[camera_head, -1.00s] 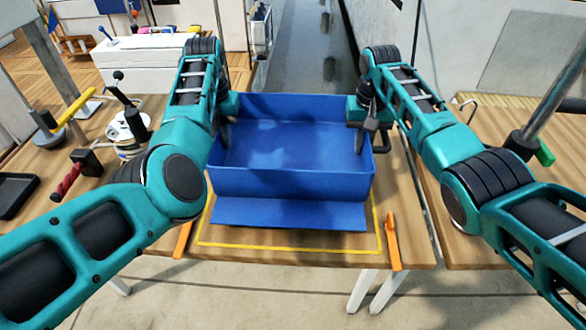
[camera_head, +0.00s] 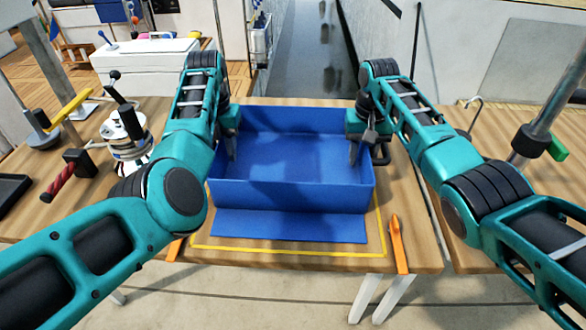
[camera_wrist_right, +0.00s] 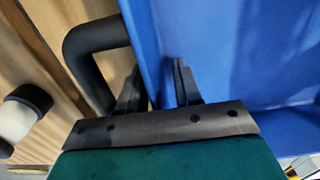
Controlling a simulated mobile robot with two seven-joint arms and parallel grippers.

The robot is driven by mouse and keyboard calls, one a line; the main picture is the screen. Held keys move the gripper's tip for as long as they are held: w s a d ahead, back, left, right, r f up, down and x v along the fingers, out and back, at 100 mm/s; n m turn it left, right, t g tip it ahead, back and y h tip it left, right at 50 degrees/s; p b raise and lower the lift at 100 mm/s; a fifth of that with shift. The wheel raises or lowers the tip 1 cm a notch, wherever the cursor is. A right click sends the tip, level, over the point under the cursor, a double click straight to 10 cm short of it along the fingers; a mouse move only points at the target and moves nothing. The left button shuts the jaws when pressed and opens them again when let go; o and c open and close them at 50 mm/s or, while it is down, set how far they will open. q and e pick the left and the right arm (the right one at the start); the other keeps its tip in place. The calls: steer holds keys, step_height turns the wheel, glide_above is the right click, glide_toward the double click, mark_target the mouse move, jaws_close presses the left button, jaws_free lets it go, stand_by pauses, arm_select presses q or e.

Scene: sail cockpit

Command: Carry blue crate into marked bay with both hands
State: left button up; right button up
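The blue crate (camera_head: 290,196) is at the middle of the wooden table, with its open top up and a blue flap or ledge along its front. My left gripper (camera_head: 230,146) is at the crate's left wall, one finger inside. My right gripper (camera_head: 362,146) is at the right wall beside a dark handle (camera_head: 381,155). Whether the crate's underside touches the table is hidden.
An orange tool (camera_head: 398,244) lies right of the bay, and another orange piece (camera_head: 175,249) lies left. A winch (camera_head: 125,140) and a red-handled tool (camera_head: 66,178) are at the left. A metal post (camera_head: 540,125) stands on the right-hand table, across a narrow gap.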

arm_select(q)
steer(key=shift+r, duration=0.1)
arm_select(e)
steer(key=shift+d, duration=0.1)
arm_select(q)
step_height(320, 180, up, 8)
steer(key=shift+f, duration=0.15)
arm_select(e)
step_height(320, 180, up, 12)
stand_by(0.7)
arm_select(q)
steer(key=shift+s, duration=0.1)
arm_select(e)
steer(key=shift+s+f, duration=0.1)
